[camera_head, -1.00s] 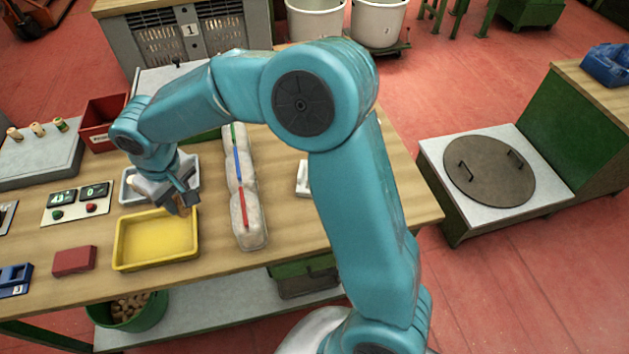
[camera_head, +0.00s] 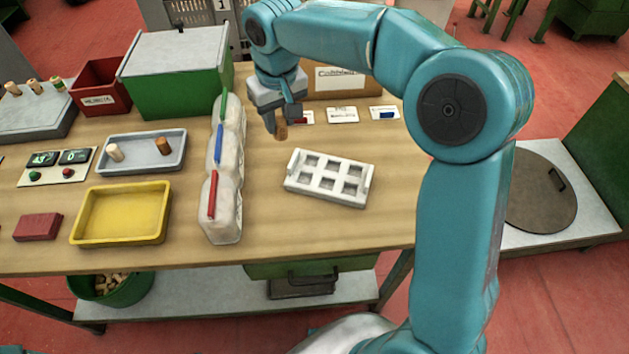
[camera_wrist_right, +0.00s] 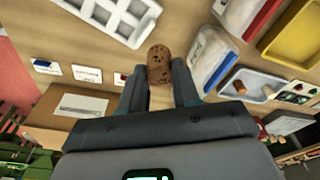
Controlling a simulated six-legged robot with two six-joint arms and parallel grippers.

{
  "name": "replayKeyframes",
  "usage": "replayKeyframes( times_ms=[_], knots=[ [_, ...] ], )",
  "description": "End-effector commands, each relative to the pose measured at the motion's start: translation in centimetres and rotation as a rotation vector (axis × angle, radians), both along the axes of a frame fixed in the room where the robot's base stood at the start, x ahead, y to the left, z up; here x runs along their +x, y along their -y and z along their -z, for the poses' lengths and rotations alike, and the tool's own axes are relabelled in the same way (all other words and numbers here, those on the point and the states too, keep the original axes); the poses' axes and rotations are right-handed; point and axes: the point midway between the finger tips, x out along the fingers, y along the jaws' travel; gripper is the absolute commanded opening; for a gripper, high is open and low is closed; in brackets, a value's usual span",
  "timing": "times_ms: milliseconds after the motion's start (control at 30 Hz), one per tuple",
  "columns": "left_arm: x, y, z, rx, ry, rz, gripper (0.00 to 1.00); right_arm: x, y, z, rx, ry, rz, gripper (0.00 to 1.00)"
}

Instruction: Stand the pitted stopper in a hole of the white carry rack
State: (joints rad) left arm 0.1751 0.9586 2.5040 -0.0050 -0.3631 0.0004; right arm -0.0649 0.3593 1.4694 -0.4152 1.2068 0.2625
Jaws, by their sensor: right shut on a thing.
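My right gripper (camera_head: 274,112) is shut on a brown cork stopper with dark pits (camera_wrist_right: 159,66), which sticks out past the fingertips. In the head view the stopper (camera_head: 281,131) hangs above the table, behind and to the left of the white carry rack (camera_head: 288,184). The rack stands on the table with several square holes, and all that I can see look empty. It also shows at the top left of the right wrist view (camera_wrist_right: 134,38). My left gripper is not in view.
Clear bags (camera_head: 222,232) with coloured clips stand left of the rack. Further left are a grey tray (camera_head: 134,169) with two stoppers, a yellow tray (camera_head: 82,236), a red bin (camera_head: 88,76) and a green box (camera_head: 170,92). Cards and a cardboard box lie behind the rack.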

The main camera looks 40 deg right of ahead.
Motion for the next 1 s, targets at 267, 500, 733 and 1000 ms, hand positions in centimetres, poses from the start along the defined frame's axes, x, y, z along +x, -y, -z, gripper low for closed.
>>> replayKeyframes(
  times_ms=[267, 500, 733, 1000],
  knots=[
    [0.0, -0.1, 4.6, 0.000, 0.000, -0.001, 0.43, -1.7, 4.1, -2.1, 0.016, -0.003, 0.056, 0.03],
    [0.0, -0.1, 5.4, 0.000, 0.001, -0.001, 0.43, -1.9, 4.2, 4.1, 0.017, -0.009, 0.056, 0.03],
    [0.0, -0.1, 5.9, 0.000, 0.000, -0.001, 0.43, -1.9, 4.4, 10.2, 0.017, -0.008, 0.058, 0.03],
    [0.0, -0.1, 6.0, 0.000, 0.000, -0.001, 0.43, -1.9, 4.6, 13.3, 0.017, -0.006, 0.060, 0.03]
  ],
)
